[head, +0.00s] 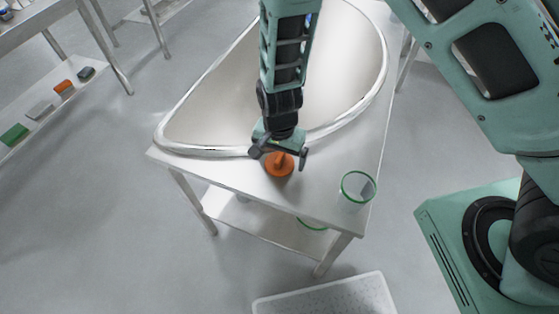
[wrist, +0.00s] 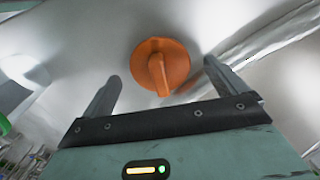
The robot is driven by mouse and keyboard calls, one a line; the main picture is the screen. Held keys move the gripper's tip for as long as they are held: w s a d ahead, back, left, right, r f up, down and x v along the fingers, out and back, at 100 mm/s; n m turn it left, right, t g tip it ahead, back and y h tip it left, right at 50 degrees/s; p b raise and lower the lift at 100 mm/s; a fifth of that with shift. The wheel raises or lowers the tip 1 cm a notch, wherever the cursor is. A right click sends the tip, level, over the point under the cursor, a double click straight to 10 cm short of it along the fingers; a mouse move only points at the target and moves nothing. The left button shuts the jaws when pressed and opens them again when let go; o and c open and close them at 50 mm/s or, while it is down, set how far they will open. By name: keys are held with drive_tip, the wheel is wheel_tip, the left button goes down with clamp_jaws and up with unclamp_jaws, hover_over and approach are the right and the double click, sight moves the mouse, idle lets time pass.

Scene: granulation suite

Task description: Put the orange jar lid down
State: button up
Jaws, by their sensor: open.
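The orange jar lid (head: 279,164) lies on the white table top (head: 325,165), close to the rim of the large metal basin. It is round with a raised grip bar on top. In the wrist view the orange jar lid (wrist: 161,66) shows just beyond and between my two fingers. My gripper (head: 280,156) is open above it, fingers spread to either side; the gripper also shows in the wrist view (wrist: 165,85). I cannot tell whether a finger touches the lid. A clear jar with a green rim (head: 357,187) stands on the table to the right of the lid.
The large metal basin (head: 215,90) fills the back of the table. Another green-rimmed item (head: 313,224) shows on the lower shelf. A pale speckled bin or platform (head: 325,298) is on the floor in front. A shelf at left holds several small boxes (head: 64,88).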

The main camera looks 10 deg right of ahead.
drive_tip(key=shift+f, duration=0.45)
drive_tip(key=c, duration=1.3)
